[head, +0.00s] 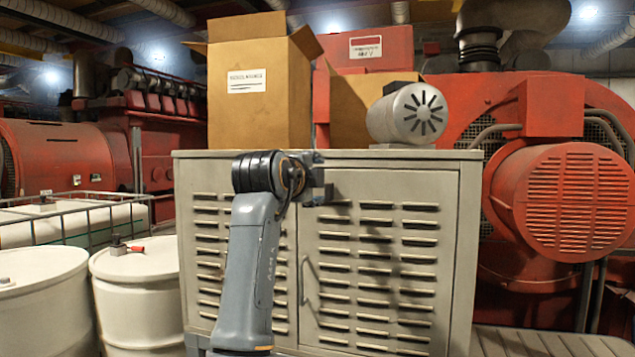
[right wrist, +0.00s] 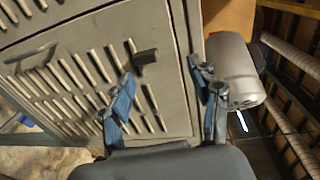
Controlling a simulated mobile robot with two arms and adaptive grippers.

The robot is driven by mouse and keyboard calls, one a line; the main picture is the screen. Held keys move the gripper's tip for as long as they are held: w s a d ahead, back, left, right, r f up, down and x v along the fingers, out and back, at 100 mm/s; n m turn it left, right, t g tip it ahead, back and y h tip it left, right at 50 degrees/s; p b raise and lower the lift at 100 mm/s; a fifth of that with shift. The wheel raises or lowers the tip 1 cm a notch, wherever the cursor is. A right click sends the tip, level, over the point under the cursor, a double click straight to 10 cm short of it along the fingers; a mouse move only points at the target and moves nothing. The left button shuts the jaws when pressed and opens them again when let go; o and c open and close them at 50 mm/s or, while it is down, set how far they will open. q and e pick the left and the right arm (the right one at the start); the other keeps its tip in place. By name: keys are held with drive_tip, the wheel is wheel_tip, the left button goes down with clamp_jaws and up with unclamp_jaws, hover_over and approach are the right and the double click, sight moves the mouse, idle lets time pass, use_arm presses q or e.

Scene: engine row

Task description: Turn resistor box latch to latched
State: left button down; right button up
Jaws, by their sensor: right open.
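The grey cabinet (head: 381,156) stands in front of me with louvred doors; I take it as the resistor box. In the right wrist view its latch (right wrist: 146,56) is a short dark block standing out from the door near the cabinet's top edge. My right gripper (right wrist: 167,98) is open and empty, apart from the latch. One blue finger is before the louvres, the other before the top edge. In the head view my arm rises before the cabinet and hides part of it, and I cannot make out the fingers there. My left gripper is out of view.
A curved door handle (head: 304,280) sits lower on the door. On the cabinet top are a cardboard box (head: 250,100) and a grey motor (head: 407,113), close to one finger in the wrist view. White drums (head: 135,290) stand at left, red machinery (head: 570,200) at right.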

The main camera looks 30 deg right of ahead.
drive_tip(key=b+v, duration=0.2)
drive_tip(key=v, duration=0.5)
drive_tip(key=shift+s+f, duration=0.15)
drive_tip(key=shift+f, duration=0.2)
drive_tip(key=shift+a, duration=0.1)
idle(0.4)
